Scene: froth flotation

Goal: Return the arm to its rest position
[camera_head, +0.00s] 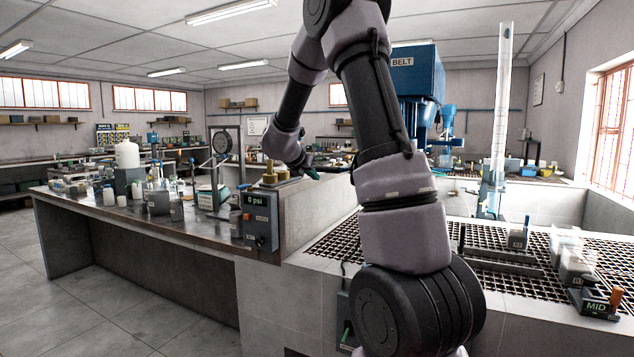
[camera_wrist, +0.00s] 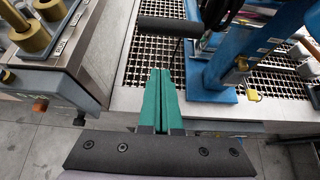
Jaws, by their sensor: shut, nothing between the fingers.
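My gripper (camera_wrist: 161,98) shows in the wrist view with its two green fingers pressed together and nothing between them. It hangs above the pale edge of the metal grating. In the head view its green tip (camera_head: 313,173) shows small behind my arm, close to the brass fittings on the grey control box. My arm rises in front of the camera, bends at the top of the picture and reaches away toward the back.
The grey control box (camera_head: 261,224) reading "0 psi" stands left of the grating (camera_head: 343,240). Brass knobs (camera_wrist: 34,36) and a blue stand (camera_wrist: 207,75) flank my gripper. A bench (camera_head: 92,206) with bottles is left; a tall clear column (camera_head: 500,95) is right. The floor at lower left is clear.

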